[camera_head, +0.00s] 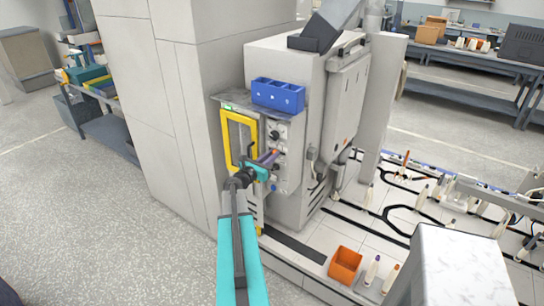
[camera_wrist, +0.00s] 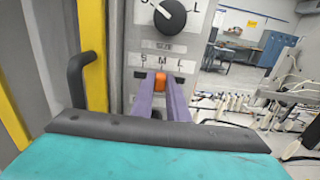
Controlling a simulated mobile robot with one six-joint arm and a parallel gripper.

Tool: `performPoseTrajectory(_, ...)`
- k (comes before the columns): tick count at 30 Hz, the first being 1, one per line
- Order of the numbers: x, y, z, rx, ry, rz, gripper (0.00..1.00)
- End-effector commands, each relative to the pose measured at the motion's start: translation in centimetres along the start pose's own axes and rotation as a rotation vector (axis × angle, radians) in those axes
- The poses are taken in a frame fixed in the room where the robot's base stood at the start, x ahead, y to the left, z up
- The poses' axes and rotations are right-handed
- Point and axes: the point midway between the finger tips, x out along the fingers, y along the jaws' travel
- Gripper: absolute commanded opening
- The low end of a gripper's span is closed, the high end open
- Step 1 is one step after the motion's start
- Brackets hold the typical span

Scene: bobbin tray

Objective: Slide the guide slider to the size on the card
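The guide slider is a small orange block (camera_wrist: 160,80) in a dark slot on the grey machine panel (camera_wrist: 130,45). Printed letters S, M and L stand above the slot, and the slider sits below the M. The two purple fingers of my gripper (camera_wrist: 161,88) lie one on each side of the slider and seem to touch it. In the head view my gripper (camera_head: 268,158) reaches the panel's right part, and the slider is too small there to make out well. The size card cannot be read in either view.
A black selector knob (camera_wrist: 170,17) sits above the slot, with an L at its right. A yellow frame (camera_head: 226,140) with a dark handle (camera_wrist: 78,78) is left of the slot. A blue bin (camera_head: 278,95) stands above the panel. An orange box (camera_head: 345,264) stands lower right.

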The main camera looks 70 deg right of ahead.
Motion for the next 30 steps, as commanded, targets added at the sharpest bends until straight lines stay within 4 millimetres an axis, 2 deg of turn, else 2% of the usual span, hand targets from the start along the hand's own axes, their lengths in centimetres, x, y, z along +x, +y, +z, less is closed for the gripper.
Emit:
performPoseTrajectory(7, 0.0, 0.6, -0.1, 0.001, 0.000, 0.001, 0.00)
performPoseTrajectory(15, 0.1, 3.2, -0.2, 0.001, 0.000, 0.001, 0.00)
performPoseTrajectory(25, 0.0, 3.6, 0.0, 0.001, 0.001, 0.004, 0.00)
performPoseTrajectory(26, 0.0, 3.6, 0.0, 0.001, 0.001, 0.005, 0.15)
performPoseTrajectory(27, 0.0, 3.6, 0.0, 0.001, 0.000, 0.005, 0.22)
performPoseTrajectory(29, 0.0, 3.6, 0.0, 0.001, 0.000, 0.005, 0.32)
performPoseTrajectory(30, 0.0, 3.6, 0.0, 0.001, 0.000, 0.004, 0.33)
